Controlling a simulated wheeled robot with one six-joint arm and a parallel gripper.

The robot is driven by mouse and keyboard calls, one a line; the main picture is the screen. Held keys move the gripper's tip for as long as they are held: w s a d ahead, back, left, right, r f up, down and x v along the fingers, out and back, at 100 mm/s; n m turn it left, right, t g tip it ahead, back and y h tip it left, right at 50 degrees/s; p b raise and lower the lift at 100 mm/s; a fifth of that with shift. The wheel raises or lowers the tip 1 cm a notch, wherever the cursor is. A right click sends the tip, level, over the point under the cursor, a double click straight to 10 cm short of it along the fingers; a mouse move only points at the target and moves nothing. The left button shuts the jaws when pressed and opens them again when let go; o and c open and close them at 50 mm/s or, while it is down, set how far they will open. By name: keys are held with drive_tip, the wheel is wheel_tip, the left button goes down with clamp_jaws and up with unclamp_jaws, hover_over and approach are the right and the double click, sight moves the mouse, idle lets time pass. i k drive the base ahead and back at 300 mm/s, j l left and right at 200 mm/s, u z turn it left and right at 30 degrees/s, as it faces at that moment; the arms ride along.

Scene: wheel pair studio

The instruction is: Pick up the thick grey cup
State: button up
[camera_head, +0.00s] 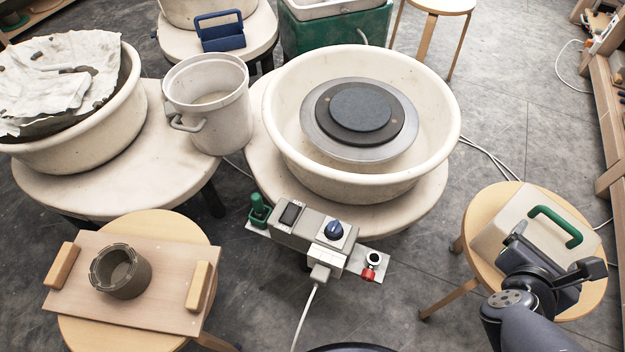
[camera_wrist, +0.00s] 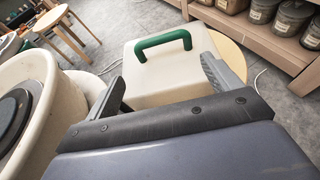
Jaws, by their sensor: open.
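The thick grey cup (camera_head: 121,272) is a short, dark grey-brown cup with a notched rim. It stands upright on a wooden board (camera_head: 160,311) at the lower left of the head view. The board lies on a round wooden stool and has a wooden block at each side. My gripper (camera_head: 548,262) is at the far right of the head view, well away from the cup. In the wrist view my gripper (camera_wrist: 160,88) is open, with its fingers apart and nothing held. The cup is not in the wrist view.
A cream box (camera_head: 500,220) with a green handle (camera_head: 556,226) lies on the right stool beneath my gripper.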

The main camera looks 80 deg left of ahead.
sight(119, 271)
drive_tip(key=u, duration=4.2)
